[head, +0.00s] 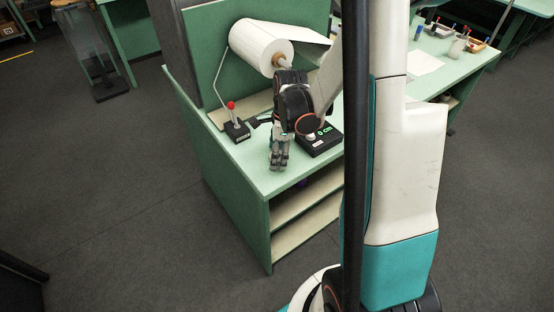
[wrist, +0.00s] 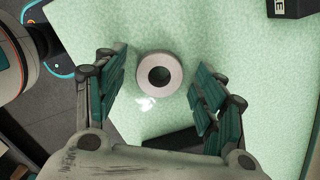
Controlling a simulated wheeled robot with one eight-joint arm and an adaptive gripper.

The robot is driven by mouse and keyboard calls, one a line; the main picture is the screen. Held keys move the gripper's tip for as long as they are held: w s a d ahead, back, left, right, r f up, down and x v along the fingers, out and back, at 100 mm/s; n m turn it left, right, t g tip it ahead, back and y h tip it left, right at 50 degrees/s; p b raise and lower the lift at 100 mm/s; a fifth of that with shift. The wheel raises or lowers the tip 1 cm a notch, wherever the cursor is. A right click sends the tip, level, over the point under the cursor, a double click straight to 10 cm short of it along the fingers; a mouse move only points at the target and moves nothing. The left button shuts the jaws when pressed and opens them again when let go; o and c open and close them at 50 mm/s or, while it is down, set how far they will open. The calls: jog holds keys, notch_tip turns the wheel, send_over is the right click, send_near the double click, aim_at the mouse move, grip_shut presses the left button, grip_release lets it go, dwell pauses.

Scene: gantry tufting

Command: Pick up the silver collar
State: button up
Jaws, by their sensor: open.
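The silver collar (wrist: 142,76) is a small round ring with a dark hole, lying on the pale green bench top in the wrist view. My gripper (wrist: 161,62) is open, with one finger on each side of the collar and visible gaps to both. Nothing is held. In the head view my gripper (head: 279,160) points down over the front part of the green bench (head: 242,173). I cannot make out the collar in the head view.
A black box with a green "0 cm" display (head: 322,141) stands close right of my gripper. A red-knobbed lever (head: 233,121) stands to its left. A white roll (head: 259,45) hangs behind. The bench's front edge is near, with open shelves (head: 298,207) below.

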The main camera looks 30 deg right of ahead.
jog(key=shift+r, duration=0.1)
jog(key=c, duration=1.2)
jog(key=shift+o, duration=0.2)
